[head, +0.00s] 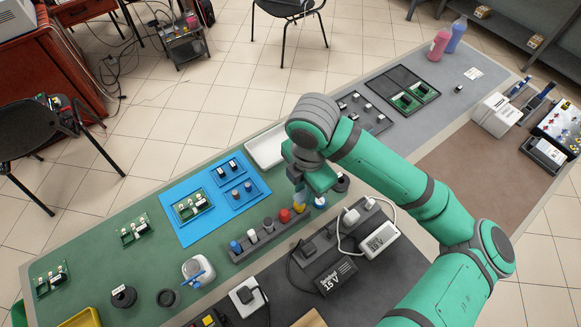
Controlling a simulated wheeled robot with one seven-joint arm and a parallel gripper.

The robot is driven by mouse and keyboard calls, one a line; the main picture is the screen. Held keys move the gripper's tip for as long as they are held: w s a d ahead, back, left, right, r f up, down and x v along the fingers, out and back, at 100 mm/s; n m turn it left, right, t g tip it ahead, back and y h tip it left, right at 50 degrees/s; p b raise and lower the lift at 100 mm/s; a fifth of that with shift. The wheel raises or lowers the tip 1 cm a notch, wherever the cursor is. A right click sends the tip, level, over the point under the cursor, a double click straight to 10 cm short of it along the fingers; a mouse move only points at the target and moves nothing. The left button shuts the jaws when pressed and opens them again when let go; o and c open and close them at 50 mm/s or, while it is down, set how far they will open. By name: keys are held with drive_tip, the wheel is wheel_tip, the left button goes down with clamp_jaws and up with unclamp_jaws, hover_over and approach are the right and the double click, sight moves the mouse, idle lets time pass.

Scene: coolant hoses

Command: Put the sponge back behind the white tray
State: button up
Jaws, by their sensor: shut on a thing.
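The white tray (265,150) lies near the far edge of the green bench mat, partly covered by my arm. My gripper (299,196) points down to the right of the tray and nearer the bench's front. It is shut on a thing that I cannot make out. A small yellow piece (300,209) shows right under the fingertips, at the row of the dark rack; whether it touches them I cannot tell. I see no sponge clearly, and the arm hides the space by the tray's right end.
A dark rack (262,244) with several coloured pieces stands under my gripper. A blue mat (190,229) with boards lies left of the tray. Black and white power adapters (337,276) with cables sit in front. A grey mat with parts lies beyond my arm.

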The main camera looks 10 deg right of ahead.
drive_tip(key=w+f, duration=0.3)
drive_tip(key=w, duration=0.1)
drive_tip(key=w+f, duration=0.2)
drive_tip(key=w, duration=0.2)
drive_tip(key=w+f, duration=0.3)
drive_tip(key=w, duration=0.1)
drive_tip(key=shift+w+f, duration=0.2)
drive_tip(key=shift+f, duration=0.15)
drive_tip(key=shift+w+d+f, duration=0.1)
drive_tip(key=shift+w+f, duration=0.1)
drive_tip(key=shift+f, duration=0.1)
drive_tip(key=shift+w+f, duration=0.2)
drive_tip(key=shift+f, duration=1.5)
drive_tip(key=shift+f, duration=0.15)
drive_tip(key=o, duration=0.9)
drive_tip(key=shift+o, duration=0.2)
wheel_tip(320, 180, up, 12)
drive_tip(key=shift+r, duration=0.2)
